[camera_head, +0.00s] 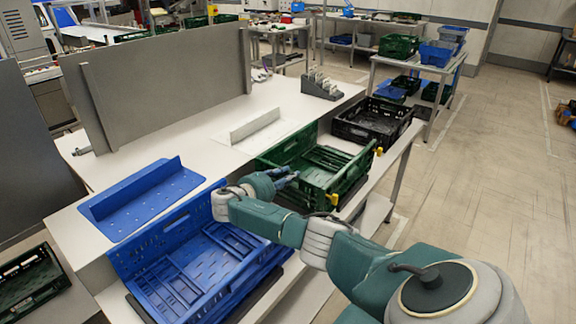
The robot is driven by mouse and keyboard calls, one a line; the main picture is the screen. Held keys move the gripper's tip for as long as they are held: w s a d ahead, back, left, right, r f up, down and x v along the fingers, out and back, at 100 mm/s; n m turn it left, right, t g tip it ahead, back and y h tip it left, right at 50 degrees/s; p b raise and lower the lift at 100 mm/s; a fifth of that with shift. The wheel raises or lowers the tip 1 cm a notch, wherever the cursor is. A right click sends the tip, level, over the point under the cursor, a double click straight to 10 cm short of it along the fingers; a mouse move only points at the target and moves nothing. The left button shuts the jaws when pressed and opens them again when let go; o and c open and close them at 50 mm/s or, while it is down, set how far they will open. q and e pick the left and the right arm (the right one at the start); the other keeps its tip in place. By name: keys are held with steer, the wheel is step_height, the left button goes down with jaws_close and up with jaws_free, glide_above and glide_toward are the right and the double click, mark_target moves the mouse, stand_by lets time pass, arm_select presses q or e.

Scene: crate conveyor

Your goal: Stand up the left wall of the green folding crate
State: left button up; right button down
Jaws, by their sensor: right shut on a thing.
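The green folding crate (362,166) sits on the white bench, right of the blue crate. Its back wall and its right wall stand up, and slats show lying low inside it. My right gripper (290,179) reaches in from the lower right and is at the crate's left end. It is shut on what appears to be the crate's left wall. The gripper and forearm hide most of that wall, so its exact tilt cannot be told. My left gripper is not in view.
A blue crate (150,246) stands left of the green one, with a blue perforated panel (143,194) behind it. A black crate (385,126) stands close on the right. A grey upright panel (165,88) rises at the back.

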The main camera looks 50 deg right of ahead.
steer(key=shift+s+a+f, duration=0.1)
steer(key=shift+a+f, duration=0.15)
steer(key=shift+f, duration=0.35)
steer(key=c, duration=1.7)
jaws_free()
steer(key=shift+o, duration=0.2)
steer(key=w+r+v, duration=0.1)
steer(key=v, duration=1.1)
steer(key=shift+s, duration=0.35)
steer(key=shift+d, duration=0.1)
